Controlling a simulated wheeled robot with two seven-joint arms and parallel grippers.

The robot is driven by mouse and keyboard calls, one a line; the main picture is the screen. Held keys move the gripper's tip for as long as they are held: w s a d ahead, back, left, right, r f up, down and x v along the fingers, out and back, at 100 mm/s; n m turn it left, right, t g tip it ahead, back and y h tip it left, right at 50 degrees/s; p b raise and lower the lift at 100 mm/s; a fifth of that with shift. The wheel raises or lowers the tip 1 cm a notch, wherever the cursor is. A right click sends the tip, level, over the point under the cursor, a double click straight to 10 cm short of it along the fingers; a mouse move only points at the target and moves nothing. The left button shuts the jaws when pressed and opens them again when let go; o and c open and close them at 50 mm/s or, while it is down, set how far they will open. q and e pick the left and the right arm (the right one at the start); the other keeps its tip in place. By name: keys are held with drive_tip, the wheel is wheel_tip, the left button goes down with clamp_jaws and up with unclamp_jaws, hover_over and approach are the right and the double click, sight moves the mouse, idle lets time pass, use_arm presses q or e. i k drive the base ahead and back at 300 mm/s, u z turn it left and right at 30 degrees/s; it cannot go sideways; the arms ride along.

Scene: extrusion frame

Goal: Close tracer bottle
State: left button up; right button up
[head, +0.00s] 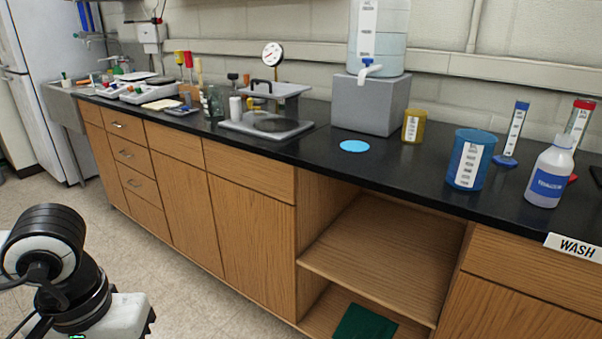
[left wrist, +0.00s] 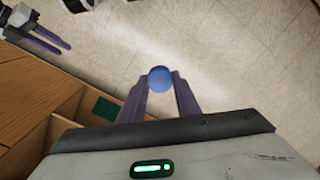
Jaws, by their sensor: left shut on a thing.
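A whitish bottle with a blue label (head: 548,175) stands upright on the black counter at the right of the head view. It looks like the tracer bottle, though its label is too small to read surely; its narrow pale neck shows no blue cap. In the left wrist view my left gripper (left wrist: 161,86) is shut on a round blue cap (left wrist: 159,76), held between its fingertips above the floor, away from the counter top. My right gripper (left wrist: 46,40) is at the upper left of that view, its two fingers apart and empty. Neither gripper's fingers show in the head view.
A blue measuring cup (head: 470,160), a yellow cup (head: 413,126) and a blue-based cylinder (head: 513,135) stand near the bottle. A WASH sign (head: 573,247) is on the counter's front edge. A light-blue disc (head: 354,146) lies on clear counter. Open shelves (head: 370,240) are below.

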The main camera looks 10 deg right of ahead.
sight(551, 172)
drive_tip(key=k, duration=0.3)
drive_tip(key=z, duration=1.35)
